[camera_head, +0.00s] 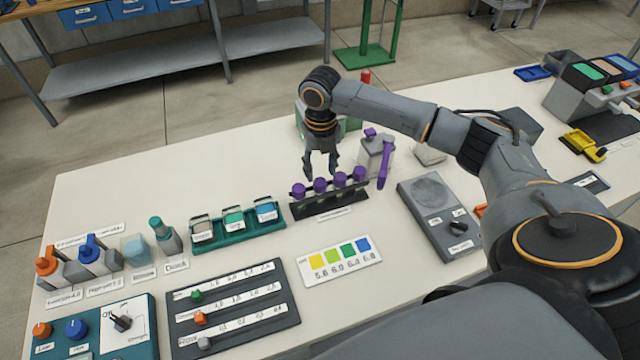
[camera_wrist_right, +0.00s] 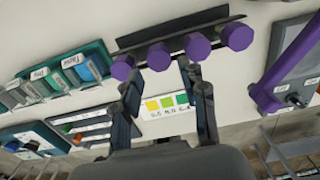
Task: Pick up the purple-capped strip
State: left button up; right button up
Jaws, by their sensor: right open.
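Several purple-capped strips (camera_head: 339,180) stand upright in a row in a dark rack (camera_head: 325,208) near the middle of the white table. My right gripper (camera_head: 320,176) is open and points down, just above and behind the row in the head view. In the right wrist view the purple caps (camera_wrist_right: 159,56) lie beyond the open fingers (camera_wrist_right: 168,92), with nothing between the fingertips. I cannot tell whether a finger touches a cap. The strips below the caps are mostly hidden in the wrist view. My left gripper is not in view.
A dispenser with a purple handle (camera_head: 384,165) stands close right of the rack. A teal tray (camera_head: 240,238) with small containers is on its left. A color chart (camera_head: 340,261) lies in front. A grey meter (camera_head: 437,215) sits to the right. Table behind the teal tray is clear.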

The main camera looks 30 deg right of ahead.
aim_at(320, 181)
notch_tip(320, 181, down, 2)
jog(key=shift+f, duration=0.55)
jog(key=shift+c, duration=0.5)
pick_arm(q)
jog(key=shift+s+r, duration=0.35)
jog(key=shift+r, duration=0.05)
pick_arm(e)
jog(key=shift+w, duration=0.1)
jog(key=c, duration=0.5)
